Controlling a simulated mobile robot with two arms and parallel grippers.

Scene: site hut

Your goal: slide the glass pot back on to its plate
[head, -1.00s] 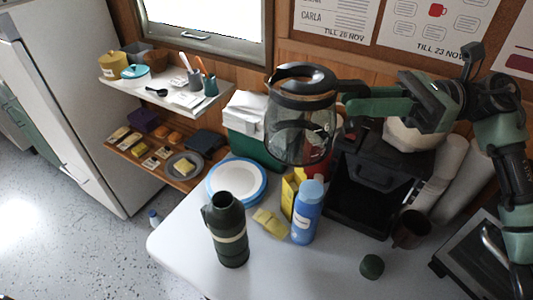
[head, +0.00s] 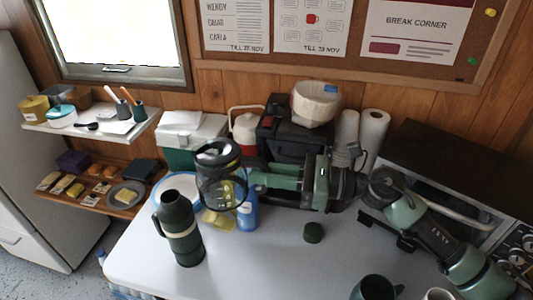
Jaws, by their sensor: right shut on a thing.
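The black coffee machine (head: 283,139) stands behind and to the right of the pot, with a white filter (head: 316,103) on top. Its plate is hidden behind my right arm. My left gripper is out of view.

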